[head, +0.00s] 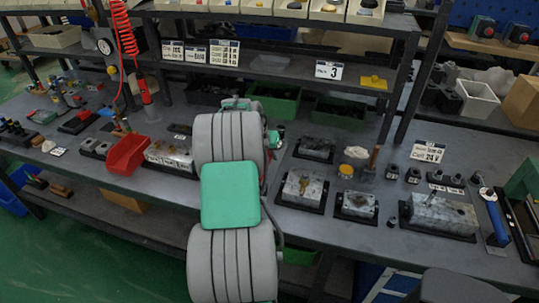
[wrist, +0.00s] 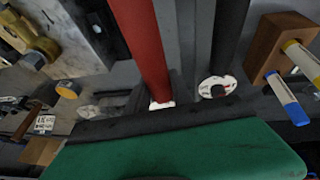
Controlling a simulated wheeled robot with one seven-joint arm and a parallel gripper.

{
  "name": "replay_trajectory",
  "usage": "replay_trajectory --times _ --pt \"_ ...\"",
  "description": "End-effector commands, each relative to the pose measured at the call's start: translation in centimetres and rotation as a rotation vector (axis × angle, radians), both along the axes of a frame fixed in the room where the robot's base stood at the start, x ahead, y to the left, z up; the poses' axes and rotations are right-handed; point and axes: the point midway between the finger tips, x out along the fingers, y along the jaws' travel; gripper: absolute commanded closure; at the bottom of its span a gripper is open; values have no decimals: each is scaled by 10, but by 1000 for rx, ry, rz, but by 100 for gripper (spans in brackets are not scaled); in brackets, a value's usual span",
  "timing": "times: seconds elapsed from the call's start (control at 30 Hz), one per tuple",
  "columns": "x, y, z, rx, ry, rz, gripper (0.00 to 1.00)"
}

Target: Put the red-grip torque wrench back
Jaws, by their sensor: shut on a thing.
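In the wrist view the red grip of the torque wrench (wrist: 148,50) runs down from the top edge and ends in a white tip at the dark edge of my gripper (wrist: 180,120). My gripper is shut on the wrench, though the contact itself is not clear. The rest of the wrench is hidden or out of frame. In the head view my grey arm hides my gripper; only a thin red sliver shows beside the arm. A blue-grip wrench (head: 495,216) lies at the right end of the bench, beside long dark strips (head: 517,226).
Valve blocks (head: 304,187) on dark plates stand right of my arm, with a larger block (head: 440,213) farther right. A red bin (head: 127,155) stands left. A wooden block (wrist: 266,48) holds yellow and blue handles. Shelf posts rise behind. Bare bench lies between the fixtures.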

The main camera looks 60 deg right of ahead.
Motion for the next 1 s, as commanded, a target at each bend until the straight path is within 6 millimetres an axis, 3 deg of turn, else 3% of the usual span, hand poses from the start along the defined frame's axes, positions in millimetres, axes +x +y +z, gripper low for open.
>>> replay_trajectory --times 1.0 --pt "0 -1 -28 -4 -2 0 100"
